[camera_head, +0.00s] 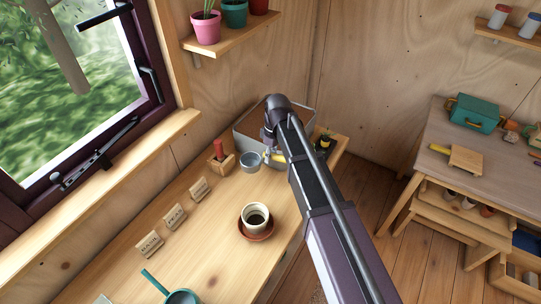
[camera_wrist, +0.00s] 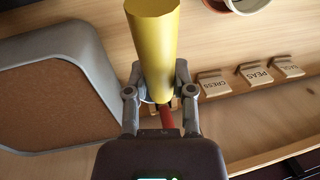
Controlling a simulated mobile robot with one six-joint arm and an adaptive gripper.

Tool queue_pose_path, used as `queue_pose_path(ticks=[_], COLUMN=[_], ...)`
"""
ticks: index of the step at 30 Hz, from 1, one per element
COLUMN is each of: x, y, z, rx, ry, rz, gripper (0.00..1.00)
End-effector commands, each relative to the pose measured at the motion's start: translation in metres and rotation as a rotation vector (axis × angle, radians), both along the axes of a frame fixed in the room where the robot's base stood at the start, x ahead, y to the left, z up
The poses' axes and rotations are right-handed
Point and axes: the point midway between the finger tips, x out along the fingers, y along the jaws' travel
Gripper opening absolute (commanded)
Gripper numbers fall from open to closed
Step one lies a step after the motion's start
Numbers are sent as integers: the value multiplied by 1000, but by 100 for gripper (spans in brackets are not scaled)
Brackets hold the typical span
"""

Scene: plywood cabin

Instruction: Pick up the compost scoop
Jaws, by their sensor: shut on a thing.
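The compost scoop has a grey metal bowl (camera_head: 250,162) and a yellow handle (camera_head: 274,157). In the wrist view the yellow handle (camera_wrist: 152,45) stands between my fingers and hides most of the bowl behind it. My gripper (camera_wrist: 158,90) is shut on this handle. In the head view my gripper (camera_head: 271,148) is at the front of the grey bin, mostly hidden by my arm. The bowl is beside the bin, over the bench near the wooden block. I cannot tell whether it clears the bench top.
The grey bin (camera_head: 243,143) of brown compost (camera_wrist: 45,95) is close by. A red-handled tool (camera_head: 218,150) stands in a wooden block (camera_head: 222,164). Seed labels (camera_head: 174,217) and a cup on a saucer (camera_head: 257,236) are on the bench. A window is at left.

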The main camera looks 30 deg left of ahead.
Motion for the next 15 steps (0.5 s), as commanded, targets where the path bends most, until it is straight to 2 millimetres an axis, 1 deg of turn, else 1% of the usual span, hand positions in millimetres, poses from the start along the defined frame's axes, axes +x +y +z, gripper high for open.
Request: queue_pose_path(ticks=[1, 4, 9, 15], x=[0, 0, 0, 0], y=[0, 0, 0, 0], z=[8, 13, 18, 19], rx=[0, 0, 0, 0], ry=[0, 0, 0, 0], rz=[0, 0, 0, 0], gripper=[0, 0, 0, 0])
